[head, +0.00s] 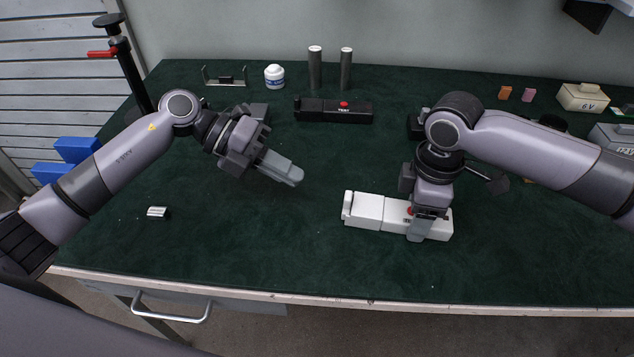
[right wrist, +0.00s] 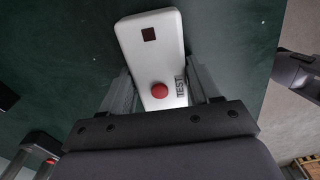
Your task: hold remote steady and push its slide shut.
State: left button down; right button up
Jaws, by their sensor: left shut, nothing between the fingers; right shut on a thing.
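The white remote (head: 368,210) lies flat on the green tabletop, right of centre. A seam crosses its body, and its left end has a small raised edge. In the right wrist view the remote (right wrist: 150,57) shows a dark square, a red button and the word TEST. My right gripper (head: 418,228) is shut on the remote from above, with one finger on each side of its right part. The gripper hides some of that part. My left gripper (head: 293,176) is shut and empty, above the table to the upper left of the remote, apart from it.
A black device (head: 325,110) with a red button lies behind. Two grey cylinders (head: 315,68), a white jar (head: 274,76) and a wire-ended holder (head: 225,80) stand at the back. A 6 V box (head: 583,98) is back right. A small silver piece (head: 158,212) lies left. The front middle is clear.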

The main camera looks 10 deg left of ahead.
jog(key=shift+d, duration=0.15)
pick_arm(q)
jog(key=v, duration=0.5)
jog(key=shift+a+r, duration=0.2)
jog(key=shift+a, duration=0.1)
pick_arm(e)
jog(key=o, duration=1.2)
